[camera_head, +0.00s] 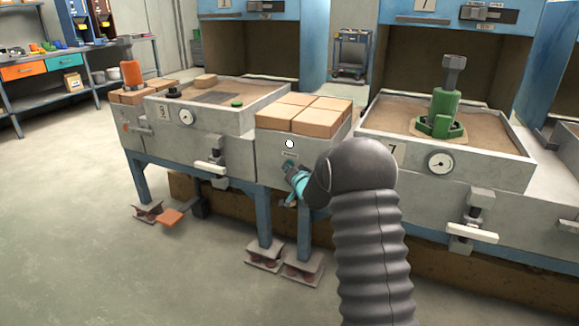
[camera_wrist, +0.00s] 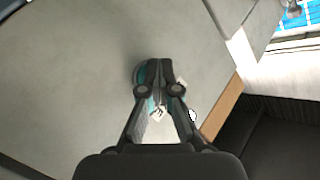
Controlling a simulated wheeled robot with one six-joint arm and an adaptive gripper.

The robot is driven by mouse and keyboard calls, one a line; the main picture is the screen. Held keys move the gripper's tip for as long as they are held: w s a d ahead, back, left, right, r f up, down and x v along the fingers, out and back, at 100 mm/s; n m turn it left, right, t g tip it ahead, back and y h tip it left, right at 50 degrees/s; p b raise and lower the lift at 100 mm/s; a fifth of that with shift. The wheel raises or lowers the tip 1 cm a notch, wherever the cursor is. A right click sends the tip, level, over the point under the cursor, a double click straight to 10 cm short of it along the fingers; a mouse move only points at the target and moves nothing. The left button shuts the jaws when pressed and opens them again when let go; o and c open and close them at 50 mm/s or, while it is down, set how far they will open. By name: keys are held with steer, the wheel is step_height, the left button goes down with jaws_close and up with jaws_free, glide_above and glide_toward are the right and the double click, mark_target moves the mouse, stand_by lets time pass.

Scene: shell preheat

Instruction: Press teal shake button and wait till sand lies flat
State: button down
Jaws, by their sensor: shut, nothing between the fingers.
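The teal shake button (camera_head: 289,165) is on the grey front panel below the stacked blocks, mostly hidden behind my gripper (camera_head: 292,172). In the wrist view the teal button (camera_wrist: 139,74) shows as a rim behind the closed fingertips of my gripper (camera_wrist: 159,70). The fingers are together with nothing between them. I cannot tell whether they touch the button or press it in. Sand (camera_head: 398,113) fills the right box around a green casting-like piece with a grey stem (camera_head: 445,95). Sand (camera_head: 265,88) in the left box looks mostly level, with a dark grid patch.
A round white spot (camera_head: 289,144) shows above the button. Tan blocks (camera_head: 310,107) lie on top of the panel. Gauges (camera_head: 440,162) and white-handled latches (camera_head: 472,233) stick out from the box fronts. An orange pedal (camera_head: 170,218) is low at left. The floor at left is clear.

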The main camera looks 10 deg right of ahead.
steer(key=shift+s+a, duration=0.1)
steer(key=shift+s, duration=0.05)
steer(key=shift+s+a+b, duration=0.35)
steer(key=shift+s+b, duration=0.15)
steer(key=shift+s, duration=0.05)
steer(key=shift+s+a, duration=0.1)
steer(key=s+a+b, duration=0.1)
steer(key=s, duration=0.1)
steer(key=s+a+b, duration=0.1)
steer(key=s, duration=0.1)
steer(key=shift+a+b, duration=0.3)
steer(key=shift+a, duration=0.1)
stand_by(0.8)
